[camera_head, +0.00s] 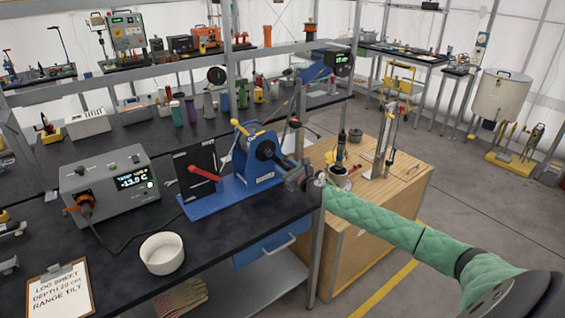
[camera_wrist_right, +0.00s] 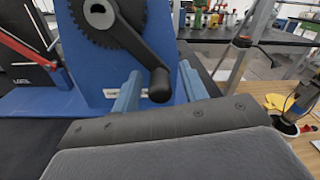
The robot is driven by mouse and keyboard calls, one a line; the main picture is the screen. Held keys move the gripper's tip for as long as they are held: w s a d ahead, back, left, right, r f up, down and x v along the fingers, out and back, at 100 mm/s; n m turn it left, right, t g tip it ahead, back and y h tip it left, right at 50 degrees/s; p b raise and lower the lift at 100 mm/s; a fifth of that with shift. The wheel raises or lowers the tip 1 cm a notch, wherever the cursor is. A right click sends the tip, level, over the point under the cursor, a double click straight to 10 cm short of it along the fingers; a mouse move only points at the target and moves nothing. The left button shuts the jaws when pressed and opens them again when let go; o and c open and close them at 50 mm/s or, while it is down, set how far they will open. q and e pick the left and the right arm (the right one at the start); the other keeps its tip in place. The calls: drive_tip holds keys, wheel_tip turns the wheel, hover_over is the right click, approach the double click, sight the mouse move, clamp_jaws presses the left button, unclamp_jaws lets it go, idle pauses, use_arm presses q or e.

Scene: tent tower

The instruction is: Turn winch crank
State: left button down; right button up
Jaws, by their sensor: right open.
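The winch (camera_head: 262,160) is a blue frame with a dark drum on a blue base plate, near the right end of the black bench. In the right wrist view its toothed gear wheel and black crank (camera_wrist_right: 130,38) show up close. The crank arm slants down to the right and ends in a rounded black handle (camera_wrist_right: 159,86). My right gripper (camera_head: 297,176) is at the winch's right side. In its wrist view the open blue fingers (camera_wrist_right: 158,78) stand on either side of the handle; I cannot tell whether they touch it. My left gripper is not in view.
A black panel with a red lever (camera_head: 203,172) stands left of the winch. A grey display box (camera_head: 108,183), white bowl (camera_head: 162,253) and clipboard (camera_head: 60,292) lie further left. A wooden cabinet (camera_head: 375,215) with tools stands right of the bench, beside a metal post.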

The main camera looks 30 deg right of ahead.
sight(271, 165)
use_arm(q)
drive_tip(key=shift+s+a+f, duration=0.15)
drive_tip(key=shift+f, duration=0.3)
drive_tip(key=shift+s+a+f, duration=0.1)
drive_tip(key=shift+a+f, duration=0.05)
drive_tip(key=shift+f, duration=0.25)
use_arm(e)
drive_tip(key=shift+w, duration=1.1)
clamp_jaws()
drive_tip(key=shift+a+f+m, duration=0.4)
drive_tip(key=shift+a+m, duration=0.2)
drive_tip(key=shift+m, duration=0.3)
drive_tip(key=shift+a+f+m, duration=0.15)
drive_tip(key=shift+a+m, duration=0.2)
drive_tip(key=shift+m, duration=0.15)
drive_tip(key=shift+a+f+m, duration=0.1)
drive_tip(key=shift+a+m, duration=0.15)
drive_tip(key=shift+m, duration=0.25)
drive_tip(key=shift+a+m, duration=0.3)
drive_tip(key=shift+m, duration=0.2)
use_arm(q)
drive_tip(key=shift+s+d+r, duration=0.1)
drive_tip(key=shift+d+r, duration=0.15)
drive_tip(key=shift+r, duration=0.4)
